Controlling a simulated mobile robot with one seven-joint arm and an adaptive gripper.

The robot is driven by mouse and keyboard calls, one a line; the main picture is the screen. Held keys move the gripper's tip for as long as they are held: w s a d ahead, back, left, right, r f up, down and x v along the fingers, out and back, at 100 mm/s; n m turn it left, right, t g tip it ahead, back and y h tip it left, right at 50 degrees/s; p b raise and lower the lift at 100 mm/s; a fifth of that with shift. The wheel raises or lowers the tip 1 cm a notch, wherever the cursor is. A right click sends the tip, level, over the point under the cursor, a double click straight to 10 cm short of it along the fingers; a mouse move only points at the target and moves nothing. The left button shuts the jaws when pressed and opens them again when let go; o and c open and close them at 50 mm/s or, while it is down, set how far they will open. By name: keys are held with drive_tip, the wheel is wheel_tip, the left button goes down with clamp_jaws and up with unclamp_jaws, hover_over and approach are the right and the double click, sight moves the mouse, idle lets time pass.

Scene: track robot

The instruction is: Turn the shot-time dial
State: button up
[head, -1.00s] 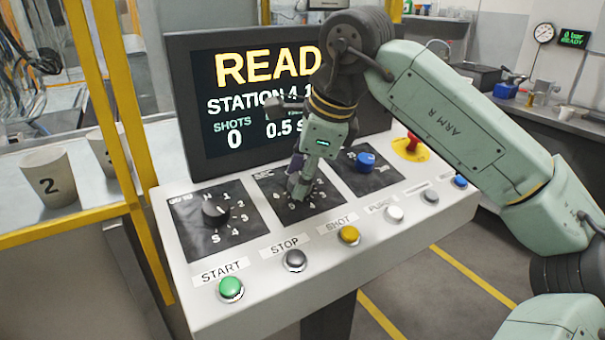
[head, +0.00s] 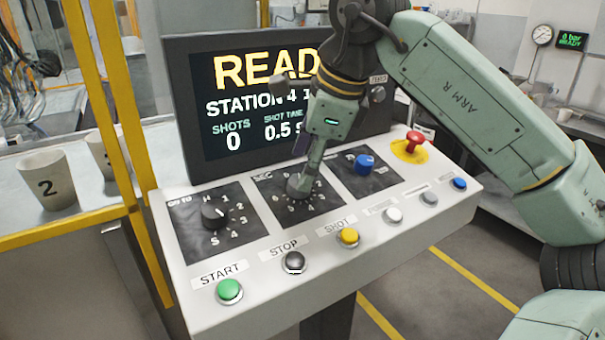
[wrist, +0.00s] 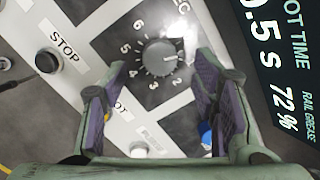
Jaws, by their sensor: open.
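The shot-time dial is a grey ridged knob (head: 298,187) on the middle black plate marked SEC. It also shows in the wrist view (wrist: 160,58), ringed by white numbers, with its pointer mark toward the 2 side. My gripper (head: 311,172) is above the dial in the head view. In the wrist view my gripper (wrist: 160,88) has its two purple-padded fingers spread apart, with the dial seen between and beyond the fingertips. The fingers do not visibly touch the knob. The screen (head: 250,105) reads READY, station 4, shots 0, and shot time 0.5 s.
A black numbered dial (head: 214,213) is on the left plate and a blue knob (head: 364,163) on the right plate. A red mushroom button (head: 414,142) stands at the far right. Several push buttons line the front edge, including green START (head: 229,290). Cups stand left.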

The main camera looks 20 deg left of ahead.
drive_tip(key=v, duration=0.8)
drive_tip(key=shift+r, duration=0.1)
